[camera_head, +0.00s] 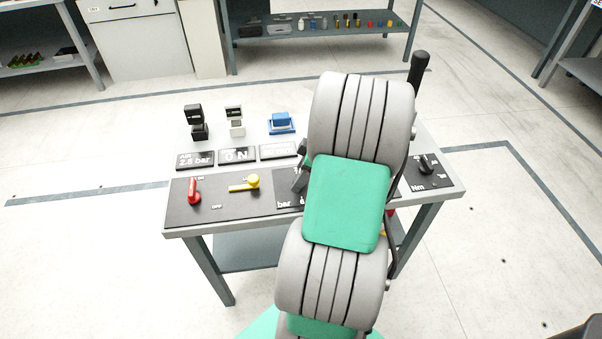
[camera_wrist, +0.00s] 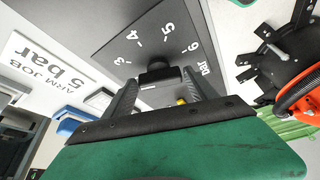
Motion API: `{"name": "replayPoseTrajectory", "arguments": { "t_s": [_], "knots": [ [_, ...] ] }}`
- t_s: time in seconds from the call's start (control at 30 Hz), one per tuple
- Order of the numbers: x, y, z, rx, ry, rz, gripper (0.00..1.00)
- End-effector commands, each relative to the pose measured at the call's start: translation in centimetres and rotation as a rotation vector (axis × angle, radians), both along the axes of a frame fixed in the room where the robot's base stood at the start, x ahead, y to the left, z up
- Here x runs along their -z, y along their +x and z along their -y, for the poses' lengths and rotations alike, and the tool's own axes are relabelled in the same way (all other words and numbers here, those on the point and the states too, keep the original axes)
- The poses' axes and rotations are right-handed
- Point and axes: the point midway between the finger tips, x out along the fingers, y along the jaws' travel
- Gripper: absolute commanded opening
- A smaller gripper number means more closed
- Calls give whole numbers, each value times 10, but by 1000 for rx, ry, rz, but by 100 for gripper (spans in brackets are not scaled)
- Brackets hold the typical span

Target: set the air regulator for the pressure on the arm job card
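The air regulator's black knob (camera_wrist: 158,72) sits on a dark dial panel (camera_wrist: 110,45) marked 3, 4, 5, 6 and bar in the wrist view. Its pointer setting cannot be made out. My gripper (camera_wrist: 160,88) is open, with one finger on each side of the knob; I cannot tell whether they touch it. The white arm job card (camera_wrist: 48,68) reads "ARM JOB 5 bar". My arm hides the knob there, and most of my gripper.
An orange-and-black device (camera_wrist: 297,95) is close by on the right in the wrist view.

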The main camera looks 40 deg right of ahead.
Motion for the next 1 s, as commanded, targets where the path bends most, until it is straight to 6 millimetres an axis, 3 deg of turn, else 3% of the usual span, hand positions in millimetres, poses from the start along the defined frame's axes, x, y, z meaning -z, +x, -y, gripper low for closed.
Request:
{"name": "replayPoseTrajectory", "arguments": {
  "t_s": [0.57, 1.0],
  "knots": [
    [0, 0, 0, 0, 0, 0, 18],
    [0, 0, 0, 86, -1, 1, 18]
  ]
}}
